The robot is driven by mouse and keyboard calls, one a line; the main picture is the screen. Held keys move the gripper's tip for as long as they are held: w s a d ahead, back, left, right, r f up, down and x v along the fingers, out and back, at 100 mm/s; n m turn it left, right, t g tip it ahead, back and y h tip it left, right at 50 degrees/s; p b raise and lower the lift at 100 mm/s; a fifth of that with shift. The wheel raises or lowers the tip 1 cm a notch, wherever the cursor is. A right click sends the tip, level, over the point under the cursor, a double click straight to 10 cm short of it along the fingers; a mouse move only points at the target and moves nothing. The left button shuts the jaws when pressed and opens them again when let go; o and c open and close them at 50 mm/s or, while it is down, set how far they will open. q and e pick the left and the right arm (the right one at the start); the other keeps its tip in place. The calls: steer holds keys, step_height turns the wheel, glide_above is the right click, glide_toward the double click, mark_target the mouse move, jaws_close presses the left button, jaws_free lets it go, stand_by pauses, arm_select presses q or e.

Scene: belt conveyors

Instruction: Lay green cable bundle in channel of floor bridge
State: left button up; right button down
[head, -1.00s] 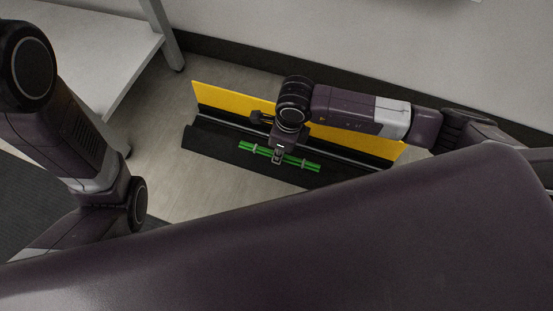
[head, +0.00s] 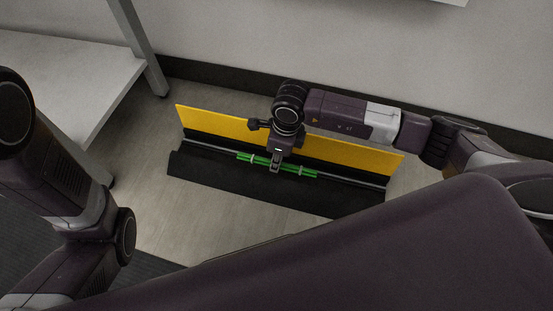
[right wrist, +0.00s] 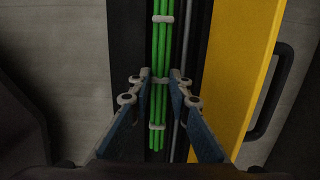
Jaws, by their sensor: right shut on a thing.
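The floor bridge (head: 205,174) is a long black piece on the floor in the head view, with a yellow flap (head: 212,121) standing open along its far side. The green cable bundle (head: 302,171) has pale ties and lies lengthwise along the channel. My right gripper (head: 275,168) is shut on the middle of the bundle. In the right wrist view the bundle (right wrist: 160,40) runs between the fingertips (right wrist: 159,77), over the dark channel beside a grey cable (right wrist: 184,50). Whether it touches the channel bottom I cannot tell. My left gripper is out of view.
A light shelf unit (head: 75,75) with a grey leg stands at the left. The wall and its dark skirting (head: 225,78) run behind the yellow flap. Bare floor (head: 180,220) lies in front of the bridge.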

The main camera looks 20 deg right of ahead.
mark_target(282, 164)
steer(key=shift+f, duration=0.25)
steer(key=c, duration=1.7)
jaws_free()
steer(key=r, duration=0.8)
steer(key=d+r, duration=0.1)
steer(key=r, duration=0.3)
steer(key=shift+s, duration=0.4)
